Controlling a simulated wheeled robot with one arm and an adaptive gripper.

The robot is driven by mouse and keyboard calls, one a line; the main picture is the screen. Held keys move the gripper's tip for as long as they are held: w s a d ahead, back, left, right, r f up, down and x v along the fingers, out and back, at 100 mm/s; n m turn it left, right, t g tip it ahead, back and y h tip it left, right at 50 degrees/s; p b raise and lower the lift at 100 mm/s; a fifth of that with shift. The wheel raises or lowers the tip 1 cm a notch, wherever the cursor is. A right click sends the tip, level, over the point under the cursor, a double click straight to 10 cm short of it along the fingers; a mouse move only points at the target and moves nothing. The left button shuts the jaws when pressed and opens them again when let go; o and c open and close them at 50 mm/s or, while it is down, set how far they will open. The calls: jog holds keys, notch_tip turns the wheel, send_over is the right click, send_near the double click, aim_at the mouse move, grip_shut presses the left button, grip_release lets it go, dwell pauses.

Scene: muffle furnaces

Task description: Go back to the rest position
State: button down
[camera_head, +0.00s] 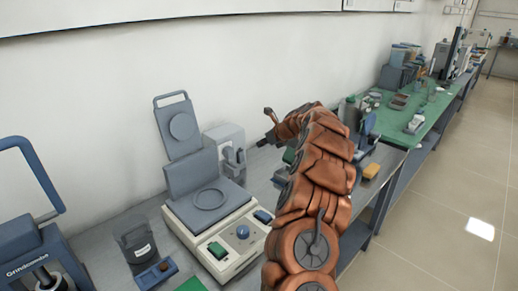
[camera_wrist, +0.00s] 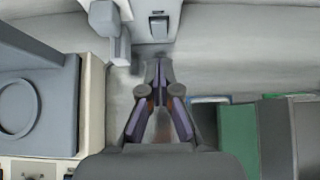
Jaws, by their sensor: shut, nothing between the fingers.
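My gripper (camera_wrist: 158,68) shows in the wrist view with its two dark fingers together at the tips and nothing between them. In the head view my copper arm rises from the bottom centre and bends left at the top. The gripper end there is small and dark, above the bench and right of a small grey-white device (camera_head: 224,143). That device also shows ahead of the fingertips in the wrist view (camera_wrist: 155,18). The fingers appear apart from it.
A cream machine (camera_head: 214,222) with a raised grey lid stands left of my arm. A grindometer (camera_head: 38,258) is at far left, a dark container (camera_head: 137,241) beside it. A green-topped bench (camera_head: 436,106) stretches away; the right floor is clear.

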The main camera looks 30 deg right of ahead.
jog(key=shift+s+r, duration=0.2)
jog(key=shift+r, duration=0.05)
dwell(0.3)
jog(key=s+a+r+n+g+y, duration=0.1)
jog(key=s+a+r+n+y, duration=0.2)
jog(key=a, duration=0.7)
jog(key=a+r+n+g, duration=0.1)
jog(key=a+r+n, duration=0.3)
jog(key=a, duration=0.6)
jog(key=s+a+n+g, duration=0.4)
jog(key=s+a+n, duration=0.6)
jog(key=s+a, duration=0.3)
jog(key=s+a+f+n+g+h, duration=0.1)
jog(key=s+a+n, duration=0.3)
jog(key=s, duration=0.4)
jog(key=s+a+n+g, duration=0.2)
jog(key=s+a+n, duration=0.15)
jog(key=s, duration=0.35)
jog(key=s+d+f+n+g+h, duration=0.1)
jog(key=s+n, duration=0.3)
jog(key=s, duration=0.7)
jog(key=s+d+f+n+g+h, duration=0.1)
jog(key=s+f+n, duration=0.3)
jog(key=s, duration=0.7)
jog(key=shift+s+d+f+n+g+h, duration=0.15)
jog(key=shift+s+d+n+g+h, duration=0.15)
jog(key=shift+d+n+h, duration=0.5)
